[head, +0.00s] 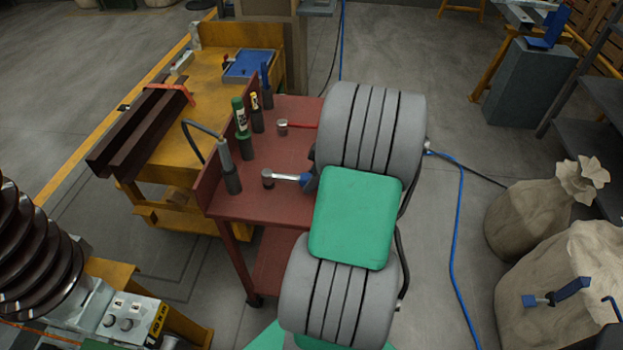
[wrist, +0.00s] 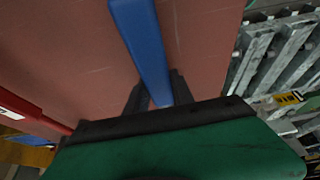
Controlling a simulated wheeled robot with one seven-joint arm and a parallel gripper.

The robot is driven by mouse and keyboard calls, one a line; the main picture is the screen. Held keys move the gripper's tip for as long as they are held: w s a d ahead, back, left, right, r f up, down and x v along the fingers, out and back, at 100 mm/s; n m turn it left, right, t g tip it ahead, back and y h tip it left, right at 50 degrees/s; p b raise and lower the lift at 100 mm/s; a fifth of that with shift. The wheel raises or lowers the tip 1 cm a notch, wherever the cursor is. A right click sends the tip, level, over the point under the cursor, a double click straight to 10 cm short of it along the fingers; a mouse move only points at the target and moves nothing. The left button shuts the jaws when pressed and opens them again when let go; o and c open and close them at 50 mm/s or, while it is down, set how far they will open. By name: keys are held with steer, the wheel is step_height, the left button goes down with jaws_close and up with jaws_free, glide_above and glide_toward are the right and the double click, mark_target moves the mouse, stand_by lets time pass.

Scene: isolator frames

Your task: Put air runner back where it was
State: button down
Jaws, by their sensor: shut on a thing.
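My gripper (wrist: 158,92) is shut around a blue bar-like handle (wrist: 143,42), which runs up out of the top of the wrist view. In the head view, a silver shaft (head: 288,177) with a round grey end joins a blue part at my gripper (head: 312,176), over the red bench (head: 225,203). I take this blue-handled tool to be the air runner, but its label cannot be read. My green and grey arm links hide the right part of the bench and most of my gripper.
A red-handled tool (head: 283,127) lies on the bench. Green (head: 241,120), yellow-black (head: 257,108), blue (head: 266,80) and grey (head: 225,155) tools stand in dark holders along its left side. A yellow workbench (head: 205,78) is behind left; sacks (head: 530,215) stand at right.

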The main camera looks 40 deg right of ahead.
steer(key=c, duration=1.1)
jaws_free()
